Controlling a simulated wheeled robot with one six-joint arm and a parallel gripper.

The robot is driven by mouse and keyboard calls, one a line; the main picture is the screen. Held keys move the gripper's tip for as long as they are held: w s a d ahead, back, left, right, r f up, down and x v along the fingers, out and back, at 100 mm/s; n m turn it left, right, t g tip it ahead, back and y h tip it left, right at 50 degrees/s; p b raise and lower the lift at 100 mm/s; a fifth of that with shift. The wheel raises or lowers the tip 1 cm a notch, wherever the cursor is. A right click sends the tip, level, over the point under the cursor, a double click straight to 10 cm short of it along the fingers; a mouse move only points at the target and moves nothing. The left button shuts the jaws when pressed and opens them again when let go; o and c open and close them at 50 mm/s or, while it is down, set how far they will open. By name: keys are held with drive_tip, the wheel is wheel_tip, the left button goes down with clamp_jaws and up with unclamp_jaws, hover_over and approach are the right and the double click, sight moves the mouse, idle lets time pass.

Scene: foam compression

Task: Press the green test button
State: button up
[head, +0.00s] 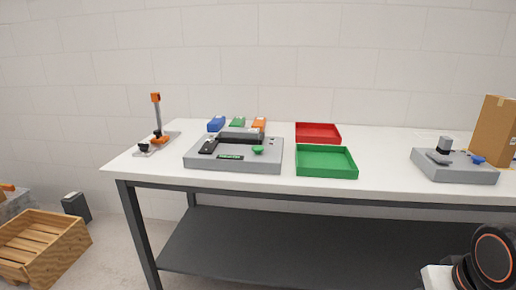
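The green button (258,149) is a round green knob on the right part of the top of a low grey test machine (262,163). The machine sits on the white table (225,182), left of the middle. A small dark display with green marks (231,156) is on its front, left of the button. A black piece (208,146) lies on the machine's left side. Nothing touches the button. My gripper is not in view; only a part of my arm shows at the bottom right, well apart from the machine.
A green tray (327,175) and a red tray (317,139) stand right of the machine. Blue, green and orange blocks are behind it. An orange-topped stand (157,120) is on the left. Another grey device (455,174) and a cardboard box (494,132) are at the right.

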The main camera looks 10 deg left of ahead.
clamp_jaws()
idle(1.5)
